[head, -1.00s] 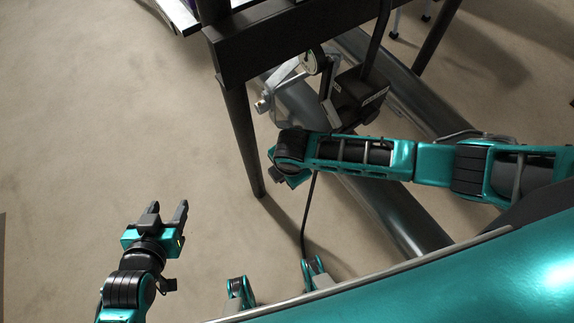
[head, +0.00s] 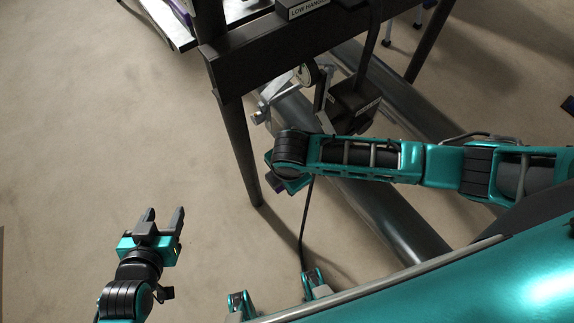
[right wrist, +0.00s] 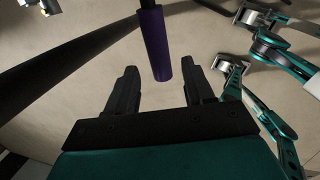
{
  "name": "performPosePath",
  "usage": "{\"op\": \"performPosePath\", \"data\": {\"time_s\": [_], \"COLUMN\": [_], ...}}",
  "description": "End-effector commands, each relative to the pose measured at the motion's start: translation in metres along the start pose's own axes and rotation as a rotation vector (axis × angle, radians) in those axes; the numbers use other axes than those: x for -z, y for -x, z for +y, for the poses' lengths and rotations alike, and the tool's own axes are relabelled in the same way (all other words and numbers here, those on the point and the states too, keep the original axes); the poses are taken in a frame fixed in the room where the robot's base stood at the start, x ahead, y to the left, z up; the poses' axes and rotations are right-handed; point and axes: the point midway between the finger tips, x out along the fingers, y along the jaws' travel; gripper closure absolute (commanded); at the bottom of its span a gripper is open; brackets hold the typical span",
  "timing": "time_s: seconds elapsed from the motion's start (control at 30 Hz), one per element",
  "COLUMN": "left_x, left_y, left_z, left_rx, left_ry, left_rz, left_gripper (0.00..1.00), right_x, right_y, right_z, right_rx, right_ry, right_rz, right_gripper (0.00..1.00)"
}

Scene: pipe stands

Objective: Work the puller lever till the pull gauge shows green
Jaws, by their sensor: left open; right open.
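The purple grip of a lever (right wrist: 160,55), likely the puller lever, hangs into the right wrist view from the top. My right gripper (right wrist: 162,78) is open; the grip's lower end shows between the directions of its two fingertips, not clasped. In the head view my right wrist and forearm cover most of that gripper, with a little purple showing beside it. A small round gauge (head: 309,75) sits under the dark beam by a grey metal bracket (head: 270,103); its face colour is hard to tell. My left gripper (head: 162,219) is open and empty, low at left, far from the lever.
A dark beam (head: 245,58) with a leg (head: 241,150) stands left of the bracket. A black labelled box (head: 352,106) hangs under it. Large grey pipes (head: 390,222) run below my right arm. The floor at left is clear.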

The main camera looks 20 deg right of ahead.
Motion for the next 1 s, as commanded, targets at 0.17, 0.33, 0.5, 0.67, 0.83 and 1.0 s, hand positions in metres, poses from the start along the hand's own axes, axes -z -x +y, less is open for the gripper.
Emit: {"op": "performPosePath", "data": {"time_s": [0.17, 0.33, 0.5, 0.67, 0.83, 1.0], "left_x": [0.011, 0.012, 0.011, 0.01, 0.009, -0.002], "left_y": [0.008, 0.012, 0.013, 0.013, 0.013, 0.003], "left_z": [-0.001, -0.001, 0.0, 0.0, 0.001, 0.004], "left_rx": [0.002, 0.002, 0.001, 0.0, -0.001, -0.006], "left_ry": [0.0, 0.001, 0.002, 0.002, 0.003, 0.006], "left_rz": [-0.003, -0.011, -0.017, -0.019, -0.019, -0.018], "left_gripper": [0.45, 0.45, 0.45, 0.45, 0.45, 0.45], "right_x": [0.0, 0.0, -0.001, 0.0, 0.0, -0.003], "right_y": [0.043, 0.067, 0.076, 0.076, 0.075, 0.063], "right_z": [0.001, 0.0, 0.0, 0.0, 0.0, 0.016], "right_rx": [-0.001, 0.001, 0.002, 0.002, -0.001, -0.067], "right_ry": [0.001, 0.0, 0.0, 0.0, -0.007, -0.166], "right_rz": [0.001, 0.0, -0.002, -0.001, -0.002, -0.017], "right_gripper": [0.47, 0.47, 0.47, 0.47, 0.45, 0.45]}}
